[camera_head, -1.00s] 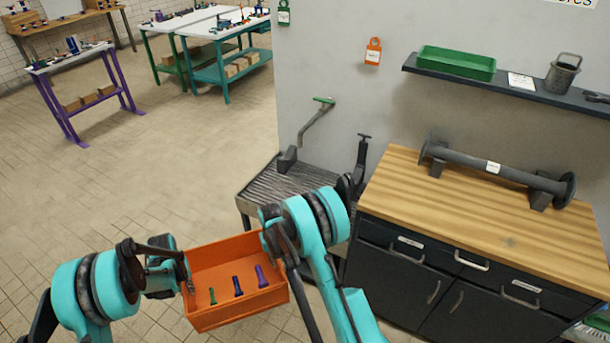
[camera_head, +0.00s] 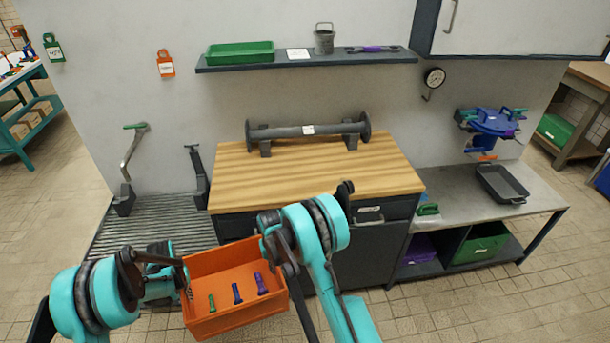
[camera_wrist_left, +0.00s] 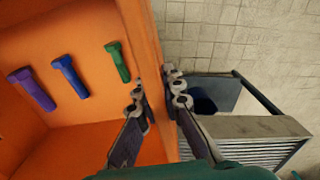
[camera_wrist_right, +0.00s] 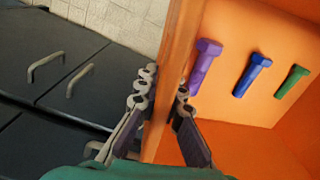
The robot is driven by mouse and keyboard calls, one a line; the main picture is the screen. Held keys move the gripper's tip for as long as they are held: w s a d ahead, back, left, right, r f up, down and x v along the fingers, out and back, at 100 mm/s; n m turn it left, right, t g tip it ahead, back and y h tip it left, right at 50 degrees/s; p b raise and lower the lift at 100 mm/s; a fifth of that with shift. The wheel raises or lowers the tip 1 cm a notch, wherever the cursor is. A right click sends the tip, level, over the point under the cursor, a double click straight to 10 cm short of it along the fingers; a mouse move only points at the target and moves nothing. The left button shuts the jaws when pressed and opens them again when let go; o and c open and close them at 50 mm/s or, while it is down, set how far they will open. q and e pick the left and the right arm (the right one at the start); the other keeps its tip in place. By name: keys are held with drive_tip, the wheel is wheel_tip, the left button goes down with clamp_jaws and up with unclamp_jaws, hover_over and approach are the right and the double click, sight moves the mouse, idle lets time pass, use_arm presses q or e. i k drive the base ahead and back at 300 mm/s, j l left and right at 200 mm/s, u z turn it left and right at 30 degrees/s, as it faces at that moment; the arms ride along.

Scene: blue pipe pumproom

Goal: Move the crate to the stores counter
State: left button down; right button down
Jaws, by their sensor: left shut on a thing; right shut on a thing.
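The orange crate (camera_head: 243,313) is held up between my two arms in the head view, in front of the cabinet. Inside it lie a green bolt (camera_head: 212,302), a blue bolt (camera_head: 237,293) and a purple bolt (camera_head: 261,284). My left gripper (camera_head: 184,280) is shut on the crate's left wall, which shows between its fingers in the left wrist view (camera_wrist_left: 158,95). My right gripper (camera_wrist_right: 163,95) is shut on the opposite wall. Beyond the crate stands a wood-topped counter (camera_head: 300,182) with dark drawers; I cannot read a sign naming it.
A flanged grey pipe (camera_head: 290,131) lies along the back of the wooden top; its front part is clear. A ribbed grey platform (camera_head: 150,240) is on the left. A metal bench (camera_head: 455,200) with a dark tray (camera_head: 502,184) is on the right. A shelf (camera_head: 300,62) hangs above.

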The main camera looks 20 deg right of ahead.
sight(338, 170)
drive_tip(key=k+z, duration=0.1)
drive_tip(key=z, duration=0.4)
drive_tip(key=k+l+z, duration=0.1)
drive_tip(key=z, duration=0.35)
